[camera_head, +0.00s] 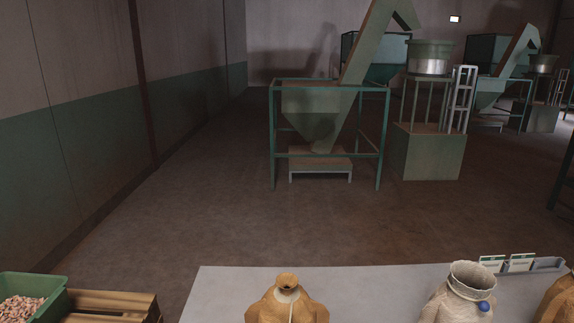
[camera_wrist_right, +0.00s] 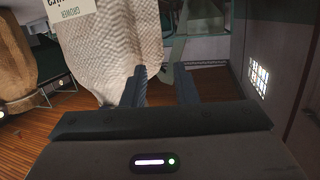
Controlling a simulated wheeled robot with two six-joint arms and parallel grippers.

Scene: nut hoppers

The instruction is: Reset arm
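My right gripper (camera_wrist_right: 162,88) shows in the right wrist view with its two dark fingers apart and nothing seen between them. A pale woven sack (camera_wrist_right: 112,45) with a printed label stands just beyond the left finger; I cannot tell whether they touch. A brown sack (camera_wrist_right: 15,65) is at the far left of that view. Neither gripper shows in the head view.
In the head view, a grey table (camera_head: 225,290) holds a brown sack (camera_head: 287,305), an open pale sack (camera_head: 462,295) and another brown sack (camera_head: 557,300). A green nut bin (camera_head: 55,300) and wooden pallet (camera_head: 140,302) are left. A hopper (camera_head: 315,105) stands beyond open floor.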

